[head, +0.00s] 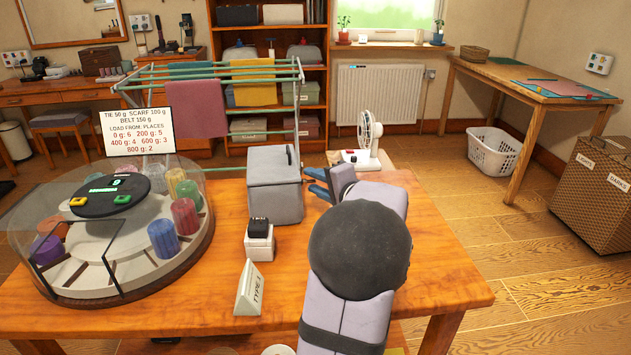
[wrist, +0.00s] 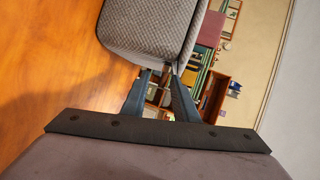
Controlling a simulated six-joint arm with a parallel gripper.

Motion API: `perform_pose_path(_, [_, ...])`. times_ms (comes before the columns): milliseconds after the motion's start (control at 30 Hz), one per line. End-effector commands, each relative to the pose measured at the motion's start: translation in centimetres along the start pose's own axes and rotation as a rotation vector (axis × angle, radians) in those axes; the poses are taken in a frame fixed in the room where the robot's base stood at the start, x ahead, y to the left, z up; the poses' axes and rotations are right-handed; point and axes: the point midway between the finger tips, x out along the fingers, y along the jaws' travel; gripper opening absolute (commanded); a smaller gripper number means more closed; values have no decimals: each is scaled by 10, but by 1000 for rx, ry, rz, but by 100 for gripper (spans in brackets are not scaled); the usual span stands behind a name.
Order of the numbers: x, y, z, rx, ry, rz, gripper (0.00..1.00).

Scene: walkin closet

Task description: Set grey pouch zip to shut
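The grey pouch (head: 274,200) is a boxy upright shape on the wooden table, right of the round carousel. A small dark tab (head: 290,155) shows at its top right edge; I cannot tell whether it is the zip pull or how far the zip is closed. My gripper (head: 312,181) is just right of the pouch, its fingers pointing at the pouch's right side. In the wrist view the fingers (wrist: 162,73) are apart, with background showing between them. Their tips are close to the edge of the textured pouch (wrist: 150,32); contact is unclear.
A glass-walled carousel (head: 183,253) with coloured rolls takes up the table's left. A small white stand with a black box (head: 258,227) and a white sign (head: 249,289) stand in front of the pouch. A drying rack (head: 213,72) and white fan (head: 367,135) are behind.

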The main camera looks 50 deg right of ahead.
Motion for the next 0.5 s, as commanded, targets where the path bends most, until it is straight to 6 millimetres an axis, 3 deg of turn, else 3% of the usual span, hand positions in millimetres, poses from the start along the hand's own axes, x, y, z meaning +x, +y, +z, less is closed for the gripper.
perform_pose_path(267, [-1,-2,0,0,1,-3,26])
perform_pose_path(500, [-22,-1,-2,0,5,-3,26])
